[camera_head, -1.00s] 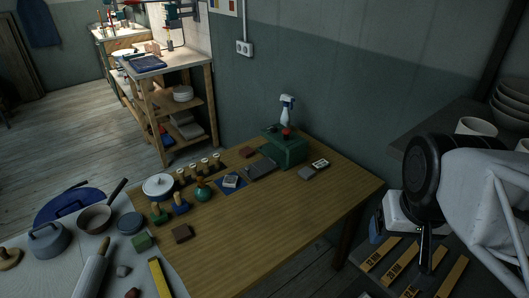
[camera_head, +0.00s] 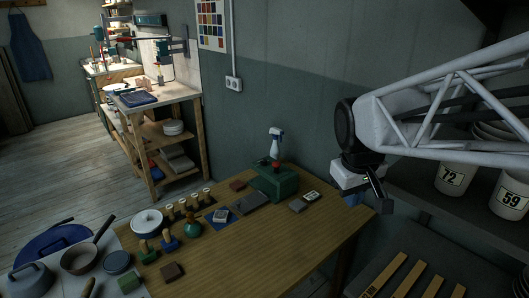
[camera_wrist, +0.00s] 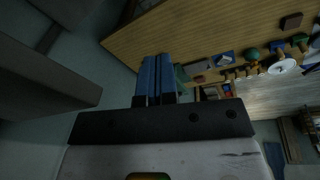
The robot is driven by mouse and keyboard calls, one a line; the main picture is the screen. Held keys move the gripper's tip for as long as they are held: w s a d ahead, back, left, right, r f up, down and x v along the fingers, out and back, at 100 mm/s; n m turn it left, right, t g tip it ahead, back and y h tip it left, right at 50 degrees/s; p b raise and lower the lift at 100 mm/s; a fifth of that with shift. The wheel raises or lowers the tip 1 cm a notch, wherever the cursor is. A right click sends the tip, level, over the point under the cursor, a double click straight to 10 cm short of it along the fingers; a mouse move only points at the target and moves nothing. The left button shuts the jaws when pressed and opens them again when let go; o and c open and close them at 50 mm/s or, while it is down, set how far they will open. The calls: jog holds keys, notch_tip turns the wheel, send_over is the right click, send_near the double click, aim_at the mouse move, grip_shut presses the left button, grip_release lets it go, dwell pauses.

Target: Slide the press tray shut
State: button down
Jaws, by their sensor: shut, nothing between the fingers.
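The green press (camera_head: 276,184) with a red knob on top stands on the wooden table near its back edge. Its dark grey tray (camera_head: 250,203) sticks out of the press toward the left front. My gripper (camera_head: 352,201) is apart from the press, to its right, near the table's right corner. In the wrist view my gripper (camera_wrist: 157,76) shows its two blue fingers side by side, shut and empty. They hide part of the green press (camera_wrist: 182,77) beyond them.
A spray bottle (camera_head: 275,143) stands behind the press. A blue mat (camera_head: 219,215) with a small block lies left of the tray. Small blocks (camera_head: 299,206) lie to its right.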

jog(key=w+a+f+n+g+h, duration=0.1)
jog(key=w+a+f+n, duration=0.3)
jog(key=w+a, duration=0.7)
jog(key=w+a+f+n, duration=0.3)
jog(key=w+a+n, duration=0.3)
jog(key=w, duration=0.8)
jog(key=w+a+f+n, duration=0.2)
jog(key=w+a+f, duration=0.2)
jog(key=a+f, duration=0.2)
jog(key=w+a+f+n+h, duration=0.1)
jog(key=w+a+f+n, duration=0.1)
jog(key=w+a+f, duration=0.2)
jog(key=w+a+f+n, duration=0.3)
jog(key=w+a+f, duration=0.2)
jog(key=a+f, duration=0.5)
jog(key=a, duration=0.6)
jog(key=shift+h, duration=0.4)
jog(key=shift+d+f, duration=0.1)
